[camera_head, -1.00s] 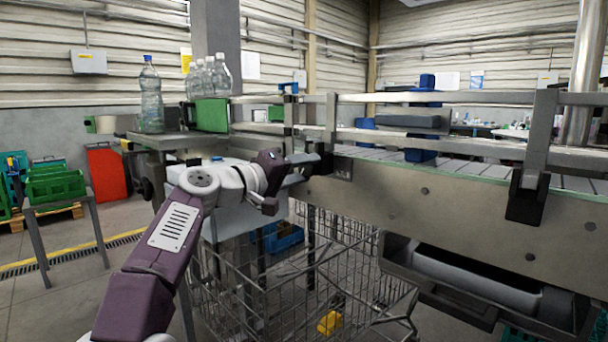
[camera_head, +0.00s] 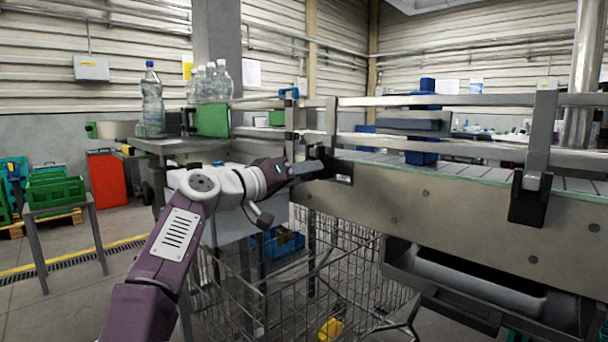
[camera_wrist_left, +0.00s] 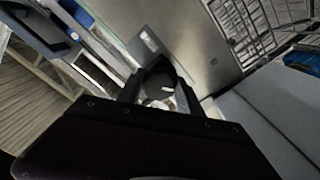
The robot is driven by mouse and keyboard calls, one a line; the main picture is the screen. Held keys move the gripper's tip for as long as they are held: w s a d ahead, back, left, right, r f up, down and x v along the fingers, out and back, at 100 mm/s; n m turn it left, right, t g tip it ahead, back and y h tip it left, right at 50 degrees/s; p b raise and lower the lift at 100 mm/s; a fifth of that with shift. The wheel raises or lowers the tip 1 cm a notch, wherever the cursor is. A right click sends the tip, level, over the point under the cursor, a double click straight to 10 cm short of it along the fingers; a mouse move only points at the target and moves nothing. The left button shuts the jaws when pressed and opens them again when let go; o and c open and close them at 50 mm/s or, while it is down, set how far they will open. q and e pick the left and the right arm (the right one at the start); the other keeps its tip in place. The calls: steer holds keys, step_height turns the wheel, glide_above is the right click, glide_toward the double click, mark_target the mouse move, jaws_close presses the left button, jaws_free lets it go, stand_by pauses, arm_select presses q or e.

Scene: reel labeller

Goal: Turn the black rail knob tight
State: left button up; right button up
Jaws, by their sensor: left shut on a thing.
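The black rail knob (camera_wrist_left: 158,92) sits at the near end of the conveyor's side rail. In the left wrist view it shows as a dark round shape with a pale mark, between my fingers. My left gripper (camera_head: 312,167) reaches it from the left in the head view and is shut on it. In the left wrist view the two dark fingers (camera_wrist_left: 158,98) stand on either side of the knob. In the head view the gripper and the rail bracket mostly hide the knob. My right gripper is in neither view.
The conveyor (camera_head: 450,205) with steel guide rails (camera_head: 450,100) runs to the right. A wire cart (camera_head: 330,285) stands below. Bottles (camera_head: 152,105) and a green box (camera_head: 212,119) stand on the table at left. A blue block (camera_head: 422,152) is on the belt.

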arm_select(q)
steer(key=shift+f, duration=0.1)
steer(key=o, duration=1.4)
steer(key=shift+c, duration=0.2)
steer(key=b+v, duration=0.3)
steer(key=v, duration=0.6)
